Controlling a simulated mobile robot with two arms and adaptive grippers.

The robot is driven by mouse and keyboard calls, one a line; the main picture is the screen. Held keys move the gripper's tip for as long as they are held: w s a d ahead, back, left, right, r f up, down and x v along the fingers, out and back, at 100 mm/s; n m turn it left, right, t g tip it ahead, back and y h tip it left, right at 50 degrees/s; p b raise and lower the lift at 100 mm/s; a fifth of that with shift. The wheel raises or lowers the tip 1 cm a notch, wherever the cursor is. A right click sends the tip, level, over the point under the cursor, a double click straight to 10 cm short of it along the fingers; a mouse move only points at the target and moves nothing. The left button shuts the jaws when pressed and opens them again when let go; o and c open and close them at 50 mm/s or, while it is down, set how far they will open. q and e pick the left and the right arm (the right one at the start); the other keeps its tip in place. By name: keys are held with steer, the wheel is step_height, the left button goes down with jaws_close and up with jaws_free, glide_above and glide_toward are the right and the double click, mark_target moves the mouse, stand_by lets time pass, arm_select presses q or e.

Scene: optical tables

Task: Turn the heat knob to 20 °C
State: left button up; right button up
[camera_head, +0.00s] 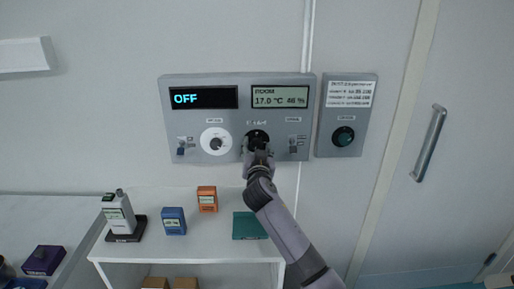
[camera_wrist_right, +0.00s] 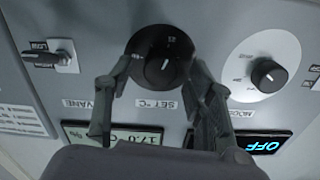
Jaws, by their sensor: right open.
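The heat knob, a round black dial labelled SET °C with a white pointer line, sits in the middle of the grey wall panel. It is at the top centre of the right wrist view (camera_wrist_right: 160,64) and partly hidden in the head view (camera_head: 257,135). My right gripper (camera_head: 258,152) is in front of it. In the right wrist view the open fingers (camera_wrist_right: 163,80) lie on either side of the dial; whether they touch it I cannot tell. The room display (camera_head: 279,97) reads 17.0 °C and 48 %. The other display (camera_head: 203,98) reads OFF. My left gripper is not in view.
A white mode dial (camera_head: 216,141) is left of the knob, with switches (camera_head: 181,146) and (camera_head: 293,145) at both panel sides. Small boxes stand on the white shelf (camera_head: 190,247) below.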

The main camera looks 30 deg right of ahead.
steer(key=shift+c, duration=0.2)
steer(key=c, duration=1.1)
steer(key=shift+c, duration=0.2)
steer(key=n+p, duration=0.1)
steer(key=n, duration=0.4)
steer(key=shift+n, duration=0.3)
steer(key=n+p, duration=0.1)
steer(key=n, duration=0.3)
steer(key=shift+p, duration=0.3)
steer(key=n+p, duration=0.2)
steer(key=n, duration=0.3)
steer(key=shift+n, duration=0.4)
steer(key=n+p, duration=0.2)
steer(key=n, duration=0.2)
steer(key=shift+f, duration=0.1)
steer(key=shift+n, duration=0.3)
